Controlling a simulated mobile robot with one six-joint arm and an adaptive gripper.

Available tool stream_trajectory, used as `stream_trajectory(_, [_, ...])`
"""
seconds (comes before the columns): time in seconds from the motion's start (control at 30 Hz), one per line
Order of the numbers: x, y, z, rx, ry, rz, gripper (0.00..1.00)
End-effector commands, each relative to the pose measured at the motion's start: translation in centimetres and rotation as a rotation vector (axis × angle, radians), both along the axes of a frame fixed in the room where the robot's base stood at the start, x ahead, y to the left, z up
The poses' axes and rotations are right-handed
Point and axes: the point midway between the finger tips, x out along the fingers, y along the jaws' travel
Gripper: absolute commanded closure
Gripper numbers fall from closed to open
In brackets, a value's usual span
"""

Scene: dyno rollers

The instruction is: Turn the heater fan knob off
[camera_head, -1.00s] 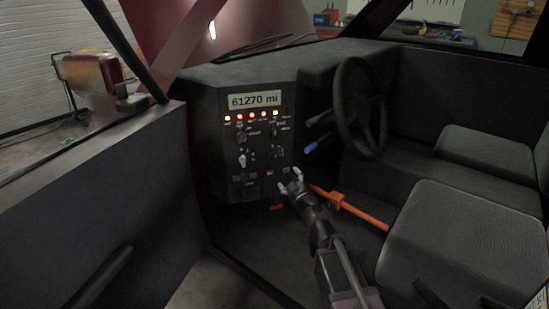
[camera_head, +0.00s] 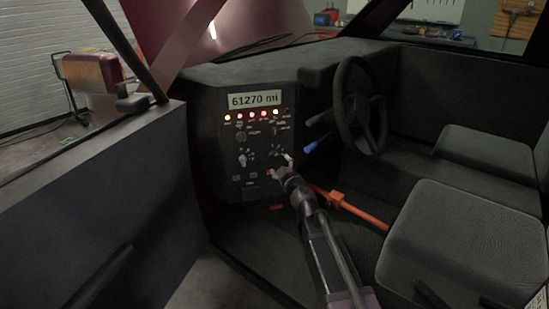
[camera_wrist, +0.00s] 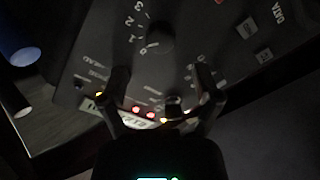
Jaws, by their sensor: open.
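A dark round knob (camera_wrist: 160,45) with the numbers 0 to 3 beside it shows near the top middle of the wrist view. In the head view this knob (camera_head: 277,154) is at the lower right of the black dash panel (camera_head: 228,190), partly hidden by my gripper. My gripper (camera_head: 279,166) is open and close to the panel, just below the knob. In the wrist view my gripper (camera_wrist: 161,76) has its fingers apart and empty, with the knob beyond the tips, roughly between them. I cannot read the pointer's setting, and contact is unclear.
A lit mileage display (camera_head: 254,99) and a row of warning lights sit above the knobs. A lighter knob (camera_head: 245,159) is left of my gripper. A blue-tipped lever (camera_head: 315,145), the steering wheel (camera_head: 358,105) and an orange lever (camera_head: 345,203) are to the right.

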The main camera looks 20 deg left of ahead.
Motion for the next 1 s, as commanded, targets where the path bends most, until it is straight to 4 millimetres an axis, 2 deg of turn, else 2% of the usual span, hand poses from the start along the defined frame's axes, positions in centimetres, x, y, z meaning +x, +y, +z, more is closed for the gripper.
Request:
stream_trajectory(0.1, [1.8,1.4,0.0,0.000,-0.001,0.001,0.18])
stream_trajectory(0.4, [4.1,3.3,0.0,0.000,-0.001,-0.001,0.18])
stream_trajectory(0.87, [4.5,3.7,0.0,0.000,-0.001,-0.001,0.18])
stream_trajectory(0.97, [4.5,3.7,0.0,0.000,-0.001,-0.001,0.45])
stream_trajectory(1.0, [4.5,3.7,0.0,0.000,-0.001,-0.001,0.57])
